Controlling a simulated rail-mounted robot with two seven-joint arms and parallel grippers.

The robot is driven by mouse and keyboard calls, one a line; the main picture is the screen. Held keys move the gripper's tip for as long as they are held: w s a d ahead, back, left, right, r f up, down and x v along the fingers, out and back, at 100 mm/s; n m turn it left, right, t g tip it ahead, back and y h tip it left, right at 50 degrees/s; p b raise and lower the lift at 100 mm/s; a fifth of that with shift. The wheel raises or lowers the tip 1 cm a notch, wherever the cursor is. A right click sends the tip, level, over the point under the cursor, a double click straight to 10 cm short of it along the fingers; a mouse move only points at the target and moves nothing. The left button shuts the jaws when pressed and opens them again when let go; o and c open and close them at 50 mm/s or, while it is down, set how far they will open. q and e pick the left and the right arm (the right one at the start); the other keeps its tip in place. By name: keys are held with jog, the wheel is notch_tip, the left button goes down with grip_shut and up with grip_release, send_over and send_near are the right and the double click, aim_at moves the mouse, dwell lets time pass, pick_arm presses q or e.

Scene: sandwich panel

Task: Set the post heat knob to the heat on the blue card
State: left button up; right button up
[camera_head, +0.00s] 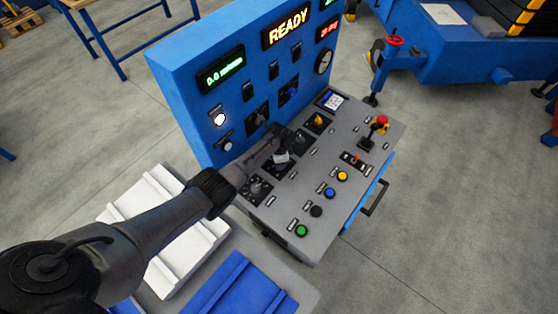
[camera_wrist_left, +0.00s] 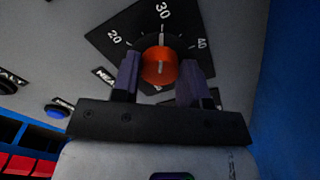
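My left gripper (camera_head: 284,150) reaches the sloped grey panel top in the head view, hiding part of the knobs there. In the left wrist view its two dark fingers (camera_wrist_left: 160,80) stand on either side of an orange-red knob (camera_wrist_left: 159,66) and seem to touch it. The knob's white pointer aims at about 30 on a black dial plate (camera_wrist_left: 118,40) marked 20, 30 and 40. A label beside the dial is partly hidden, so I cannot read its full name. My right gripper is not in view.
The blue upright panel (camera_head: 185,75) rises behind the knobs, with a lit READY display (camera_head: 287,30). Green (camera_head: 301,230), blue (camera_head: 330,192) and yellow (camera_head: 342,176) buttons line the front. A white ribbed piece (camera_head: 160,225) lies below my arm.

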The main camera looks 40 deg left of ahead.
pick_arm(q)
jog(key=o, duration=0.4)
jog(key=shift+r, duration=0.1)
jog(key=shift+r+p, duration=0.3)
notch_tip(320, 180, up, 13)
jog(key=p, duration=0.3)
jog(key=shift+p, duration=0.3)
jog(key=shift+f, duration=0.1)
